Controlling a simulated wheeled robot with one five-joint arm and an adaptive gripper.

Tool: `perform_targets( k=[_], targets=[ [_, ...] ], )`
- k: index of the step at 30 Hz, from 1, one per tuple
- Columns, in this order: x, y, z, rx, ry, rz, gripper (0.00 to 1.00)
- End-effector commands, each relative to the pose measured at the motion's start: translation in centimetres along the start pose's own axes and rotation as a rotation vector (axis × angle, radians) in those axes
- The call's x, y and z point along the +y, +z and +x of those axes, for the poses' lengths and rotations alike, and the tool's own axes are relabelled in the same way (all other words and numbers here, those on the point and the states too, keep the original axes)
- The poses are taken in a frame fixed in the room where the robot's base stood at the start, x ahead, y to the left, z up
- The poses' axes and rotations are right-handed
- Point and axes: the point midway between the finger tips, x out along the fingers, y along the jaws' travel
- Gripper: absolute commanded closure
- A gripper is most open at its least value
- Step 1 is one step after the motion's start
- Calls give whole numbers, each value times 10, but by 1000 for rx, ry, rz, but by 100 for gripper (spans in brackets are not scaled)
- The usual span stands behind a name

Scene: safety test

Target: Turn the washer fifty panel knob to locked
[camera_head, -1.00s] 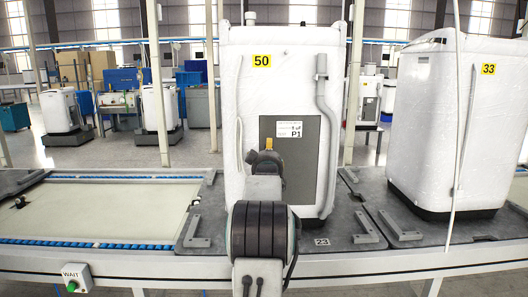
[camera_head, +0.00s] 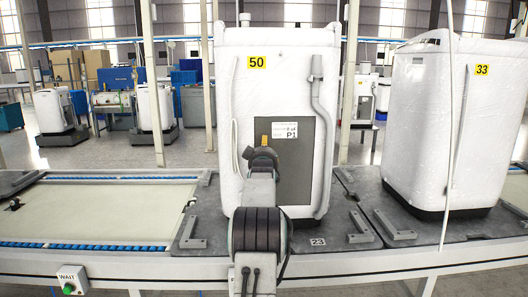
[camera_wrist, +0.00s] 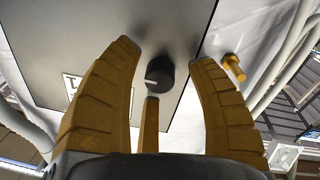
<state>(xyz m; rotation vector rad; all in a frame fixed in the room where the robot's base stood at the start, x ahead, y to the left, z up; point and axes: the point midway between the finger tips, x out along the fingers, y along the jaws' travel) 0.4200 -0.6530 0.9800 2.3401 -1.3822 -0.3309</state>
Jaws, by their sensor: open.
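The washer marked 50 (camera_head: 290,75), wrapped in white, stands upright in the middle of the head view. Its grey panel (camera_head: 313,160) faces me and carries a white label. My gripper (camera_head: 263,147) is in front of the panel's left part and hides the knob there. In the wrist view the round black knob (camera_wrist: 160,74) with a light pointer mark sits on the grey panel. My gripper (camera_wrist: 164,58) is open, its yellow fingers to the left and right of the knob and a third below it. I cannot tell whether any finger touches it.
A small yellow peg (camera_wrist: 234,67) sticks out right of the right finger. A grey hose (camera_head: 317,110) runs down the washer's right side. Another washer, marked 33 (camera_head: 440,130), stands to the right. The conveyor bed (camera_head: 100,210) on the left is mostly clear.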

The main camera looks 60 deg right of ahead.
Motion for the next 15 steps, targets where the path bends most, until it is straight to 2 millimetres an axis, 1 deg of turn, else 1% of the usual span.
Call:
perform_targets(
  k=[2, 3, 15],
  targets=[
    [0, 0, 0, 0, 0, 0, 48],
    [0, 0, 0, 0, 0, 0, 45],
    [0, 0, 0, 0, 0, 0, 81]
  ],
)
